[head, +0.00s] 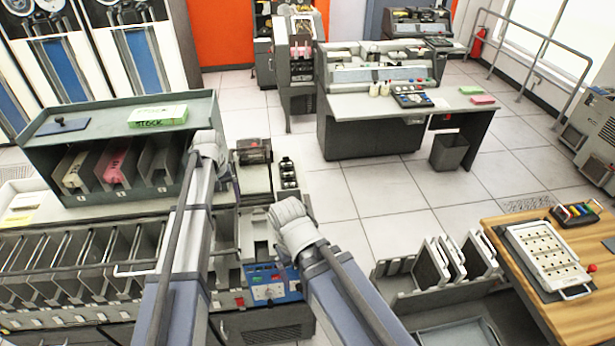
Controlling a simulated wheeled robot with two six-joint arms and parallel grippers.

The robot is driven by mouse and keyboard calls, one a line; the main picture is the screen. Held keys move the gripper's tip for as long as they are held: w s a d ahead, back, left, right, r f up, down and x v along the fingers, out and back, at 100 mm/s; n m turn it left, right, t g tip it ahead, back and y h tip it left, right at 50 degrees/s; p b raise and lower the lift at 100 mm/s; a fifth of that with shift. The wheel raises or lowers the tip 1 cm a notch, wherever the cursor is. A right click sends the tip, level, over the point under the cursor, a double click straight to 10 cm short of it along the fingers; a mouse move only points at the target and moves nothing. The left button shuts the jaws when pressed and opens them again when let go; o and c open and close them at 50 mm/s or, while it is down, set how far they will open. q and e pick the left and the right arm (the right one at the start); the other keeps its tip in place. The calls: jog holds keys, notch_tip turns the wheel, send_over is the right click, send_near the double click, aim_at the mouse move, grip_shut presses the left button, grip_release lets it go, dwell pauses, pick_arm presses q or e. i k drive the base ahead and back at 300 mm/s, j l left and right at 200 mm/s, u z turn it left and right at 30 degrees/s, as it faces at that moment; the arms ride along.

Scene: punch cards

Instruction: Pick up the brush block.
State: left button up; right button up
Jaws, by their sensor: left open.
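I cannot single out the brush block with certainty in the head view. A small black holder with pale inserts (288,172) stands on the machine between my arms, and a dark block-like unit (254,151) sits just left of it. My left gripper (222,178) is above the left part of this machine, next to the shelf unit. It is open and I see nothing in it; its fingertips are largely hidden by my own wrist. My right wrist (291,220) hangs over the machine's blue control panel (272,284), and its fingers are hidden.
A grey-green shelf unit (118,110) with a green card stack (158,115) on top stands at left. A row of card pockets (80,265) runs below it. A wooden table (520,250) with a white tray (548,257) is at right.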

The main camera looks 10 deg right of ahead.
aim_at(287, 171)
jog(key=l+z, duration=0.2)
jog(key=i+z, duration=0.25)
jog(key=i, duration=0.55)
jog(key=j+u, duration=0.05)
